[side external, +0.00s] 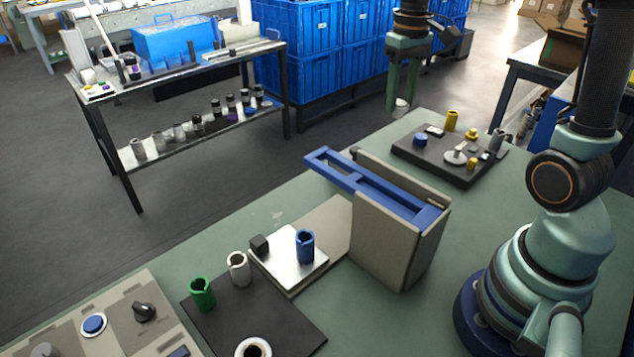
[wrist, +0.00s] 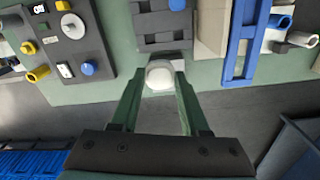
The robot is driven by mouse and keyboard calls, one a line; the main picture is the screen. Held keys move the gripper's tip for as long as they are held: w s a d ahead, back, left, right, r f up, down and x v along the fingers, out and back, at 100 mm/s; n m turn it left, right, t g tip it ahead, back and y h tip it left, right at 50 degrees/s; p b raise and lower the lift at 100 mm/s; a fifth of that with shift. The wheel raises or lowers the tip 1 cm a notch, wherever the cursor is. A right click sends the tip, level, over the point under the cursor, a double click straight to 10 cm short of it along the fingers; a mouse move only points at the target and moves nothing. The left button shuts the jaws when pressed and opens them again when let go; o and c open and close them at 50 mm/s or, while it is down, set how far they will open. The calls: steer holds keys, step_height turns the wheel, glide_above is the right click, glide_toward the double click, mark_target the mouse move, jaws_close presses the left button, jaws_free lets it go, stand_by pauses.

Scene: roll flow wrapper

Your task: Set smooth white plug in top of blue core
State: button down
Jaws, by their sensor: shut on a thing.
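My gripper (side external: 401,96) hangs above the far edge of the green table at upper middle in the side view, fingers pointing down. It is shut on the smooth white plug (side external: 400,108). In the wrist view the rounded white plug (wrist: 160,75) sits between the fingertips of my gripper (wrist: 160,84). The blue core (side external: 305,246) stands upright with its open top showing, on a pale plate at lower middle in the side view. The plug is well apart from the core, to its upper right. A blue tube also shows at the right of the wrist view (wrist: 278,24).
A tall grey stand with a blue slotted frame (side external: 375,190) rises between gripper and core. A green tube (side external: 202,294), a white tube (side external: 239,268) and a black block (side external: 259,245) stand near the core. A dark tray (side external: 440,157) with small parts lies at the right.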

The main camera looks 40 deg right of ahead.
steer(key=a+f+n, duration=0.1)
steer(key=a, duration=0.3)
steer(key=w+a+f+n, duration=0.1)
steer(key=a, duration=0.9)
steer(key=shift+w+a+f+n, duration=0.1)
steer(key=shift+w+f+n, duration=0.25)
steer(key=shift+f+n, duration=0.05)
steer(key=s+a+f+n, duration=0.1)
steer(key=s+a, duration=0.1)
steer(key=a, duration=0.5)
steer(key=s+a+f+n, duration=0.2)
steer(key=a, duration=0.4)
steer(key=shift+a+f, duration=0.2)
steer(key=shift+f, duration=1.05)
steer(key=shift+a+f, duration=0.2)
steer(key=shift+f, duration=1)
steer(key=shift+s+f, duration=0.1)
steer(key=shift+f, duration=1)
jaws_free()
steer(key=shift+r, duration=0.15)
